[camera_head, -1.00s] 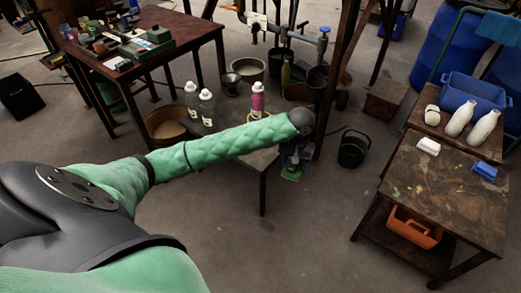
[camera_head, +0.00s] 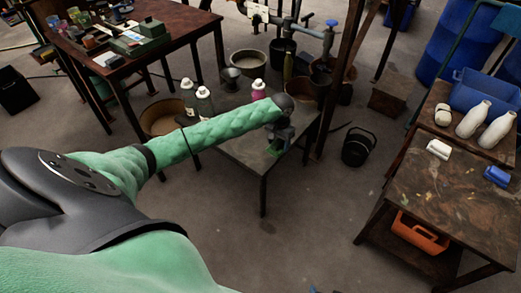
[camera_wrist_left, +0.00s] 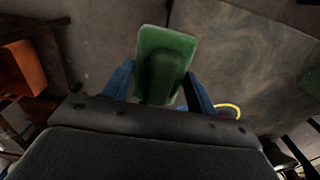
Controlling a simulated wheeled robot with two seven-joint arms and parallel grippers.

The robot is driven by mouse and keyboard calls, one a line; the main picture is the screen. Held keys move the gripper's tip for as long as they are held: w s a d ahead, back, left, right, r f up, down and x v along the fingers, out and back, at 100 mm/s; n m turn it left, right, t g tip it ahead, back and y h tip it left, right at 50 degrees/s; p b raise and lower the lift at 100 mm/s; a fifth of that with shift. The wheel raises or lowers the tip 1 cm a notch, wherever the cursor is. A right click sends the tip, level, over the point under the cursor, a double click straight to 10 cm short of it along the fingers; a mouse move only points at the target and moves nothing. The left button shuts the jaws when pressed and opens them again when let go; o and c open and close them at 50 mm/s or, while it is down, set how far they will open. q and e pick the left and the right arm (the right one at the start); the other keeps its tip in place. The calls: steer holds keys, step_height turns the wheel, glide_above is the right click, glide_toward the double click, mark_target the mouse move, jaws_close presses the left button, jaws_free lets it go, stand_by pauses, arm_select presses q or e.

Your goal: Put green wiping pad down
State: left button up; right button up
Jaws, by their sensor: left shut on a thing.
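The green wiping pad (camera_wrist_left: 167,55) is held between the two blue fingers of my left gripper (camera_wrist_left: 160,78) in the left wrist view. In the head view the pad (camera_head: 273,153) is a small green patch under my left gripper (camera_head: 276,143). The gripper is over the right part of the low dark table (camera_head: 240,153). The table top also shows in the left wrist view (camera_wrist_left: 250,55), beside the pad. I cannot tell whether the pad touches the top. My right gripper is not clearly seen.
White-capped bottles (camera_head: 205,103) and a pink bottle (camera_head: 258,91) stand on the low table, partly behind my left arm. A black bucket (camera_head: 357,148) is on the floor to its right. A wooden workbench (camera_head: 450,190) holds a white block (camera_head: 439,149) and a blue block (camera_head: 497,176).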

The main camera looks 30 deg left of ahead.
arm_select(q)
steer(key=a+f, duration=0.1)
steer(key=a, duration=0.1)
steer(key=a+f, duration=0.2)
steer(key=a, duration=0.1)
steer(key=a+f, duration=0.2)
steer(key=a, duration=0.1)
steer(key=shift+a, duration=0.2)
step_height(320, 180, down, 3)
steer(key=shift+s+a+f, duration=0.1)
steer(key=shift+f, duration=0.4)
arm_select(e)
step_height(320, 180, up, 2)
steer(key=shift+s+r, duration=0.1)
arm_select(q)
steer(key=shift+f, duration=0.1)
steer(key=o, duration=1.1)
steer(key=shift+c, duration=0.2)
arm_select(e)
steer(key=shift+d, duration=0.1)
